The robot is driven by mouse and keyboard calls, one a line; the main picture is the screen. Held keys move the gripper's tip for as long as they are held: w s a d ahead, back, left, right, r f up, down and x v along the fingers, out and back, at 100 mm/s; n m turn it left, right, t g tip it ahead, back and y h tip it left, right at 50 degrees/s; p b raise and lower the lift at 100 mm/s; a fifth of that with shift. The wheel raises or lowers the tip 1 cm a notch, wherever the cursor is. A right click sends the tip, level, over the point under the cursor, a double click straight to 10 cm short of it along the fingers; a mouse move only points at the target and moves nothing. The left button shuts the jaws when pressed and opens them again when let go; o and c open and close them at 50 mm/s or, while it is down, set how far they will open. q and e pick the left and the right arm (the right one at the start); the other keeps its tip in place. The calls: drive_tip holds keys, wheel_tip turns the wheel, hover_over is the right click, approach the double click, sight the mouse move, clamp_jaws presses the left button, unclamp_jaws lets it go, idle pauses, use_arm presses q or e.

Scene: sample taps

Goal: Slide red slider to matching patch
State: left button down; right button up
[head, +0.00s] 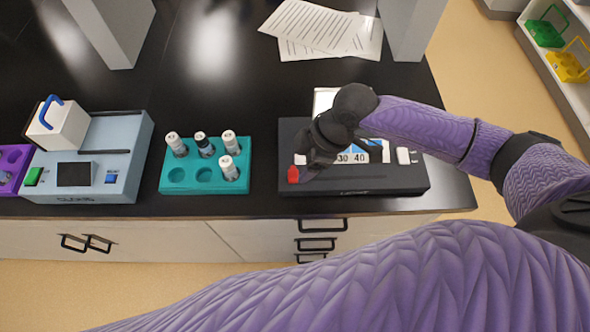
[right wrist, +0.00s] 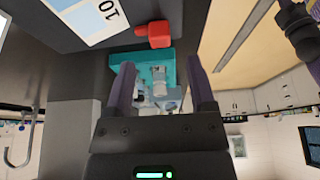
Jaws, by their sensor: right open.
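The red slider (head: 293,174) sits at the left end of the slot in the black device (head: 400,183) on the counter. In the right wrist view the red slider (right wrist: 154,35) shows just beyond and above the fingertips, beside a pale panel (right wrist: 95,18) marked 10. My right gripper (head: 304,158) is at the device's left part, near the slider. In the right wrist view its two fingers (right wrist: 162,78) are apart with nothing held between them. My right arm hides much of the scale, where 30, 40 and some blue show. I see no red patch. My left gripper is not in view.
A teal rack (head: 205,187) with several capped vials stands left of the device. A grey-blue instrument (head: 130,150) and a purple rack (head: 8,170) are farther left. Papers (head: 320,30) lie behind, between two grey posts. The counter's front edge runs close before the device.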

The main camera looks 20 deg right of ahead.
sight(294, 173)
drive_tip(key=b+x, duration=0.1)
drive_tip(key=x, duration=0.4)
clamp_jaws()
idle(1.3)
